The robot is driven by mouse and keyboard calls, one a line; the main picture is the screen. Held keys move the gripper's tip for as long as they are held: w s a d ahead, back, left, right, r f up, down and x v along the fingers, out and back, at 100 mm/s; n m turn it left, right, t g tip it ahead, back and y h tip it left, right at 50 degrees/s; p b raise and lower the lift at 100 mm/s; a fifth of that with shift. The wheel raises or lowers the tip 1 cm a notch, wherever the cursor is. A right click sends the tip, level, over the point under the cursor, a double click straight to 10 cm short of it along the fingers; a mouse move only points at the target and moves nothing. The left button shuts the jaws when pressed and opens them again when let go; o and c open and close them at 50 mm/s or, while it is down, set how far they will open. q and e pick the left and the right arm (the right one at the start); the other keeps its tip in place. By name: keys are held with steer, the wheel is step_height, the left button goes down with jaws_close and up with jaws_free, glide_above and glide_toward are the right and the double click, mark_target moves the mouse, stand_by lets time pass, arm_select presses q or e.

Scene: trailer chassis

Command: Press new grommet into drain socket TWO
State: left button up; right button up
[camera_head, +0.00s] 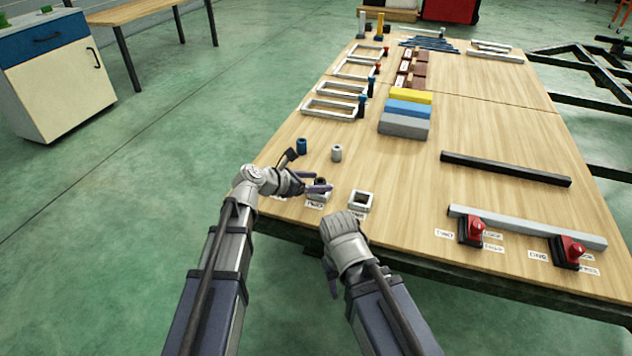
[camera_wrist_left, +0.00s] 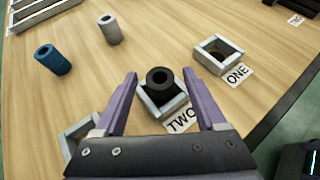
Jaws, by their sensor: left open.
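Socket TWO (camera_wrist_left: 181,107) is a grey square frame with a label reading TWO, and it also shows in the head view (camera_head: 318,197). A black ring-shaped grommet (camera_wrist_left: 159,77) stands at its opening, rising above the rim; how deep it sits I cannot tell. My left gripper (camera_wrist_left: 163,82) is open, its purple fingers on either side of the grommet and apart from it. In the head view the left gripper (camera_head: 318,187) is low over the socket. My right gripper (camera_head: 331,277) is near the table's front edge, its fingers mostly hidden behind its wrist.
Socket ONE (camera_wrist_left: 219,52) stands empty to the right; another grey socket (camera_wrist_left: 78,134) is partly hidden at left. A blue cylinder (camera_wrist_left: 52,59) and a grey cylinder (camera_wrist_left: 109,30) stand behind.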

arm_select(q)
steer(key=shift+r, duration=0.1)
steer(key=shift+s+a+r+p, duration=0.15)
steer(key=shift+r+p, duration=0.15)
steer(key=shift+p, duration=0.05)
steer(key=p+v, duration=0.5)
steer(key=v, duration=0.6)
steer(key=s+d+f+m+g, duration=0.1)
steer(key=m, duration=0.1)
steer(key=s+d+f+m, duration=0.1)
steer(key=s+m, duration=0.1)
steer(key=s+d+f+m+g+y, duration=0.1)
steer(key=m, duration=0.1)
steer(key=shift+s+d+f+g, duration=0.3)
steer(key=shift+f, duration=0.1)
steer(key=s+f+m+g+y, duration=0.2)
steer(key=s+m+y, duration=0.3)
steer(key=m, duration=0.6)
steer(key=s+f+m+g+y, duration=0.3)
steer(key=s+f+m+y, duration=0.2)
steer(key=s+m, duration=0.5)
steer(key=shift+a+f+m, duration=0.25)
steer(key=shift+a+m, duration=0.1)
steer(key=shift+m, duration=0.85)
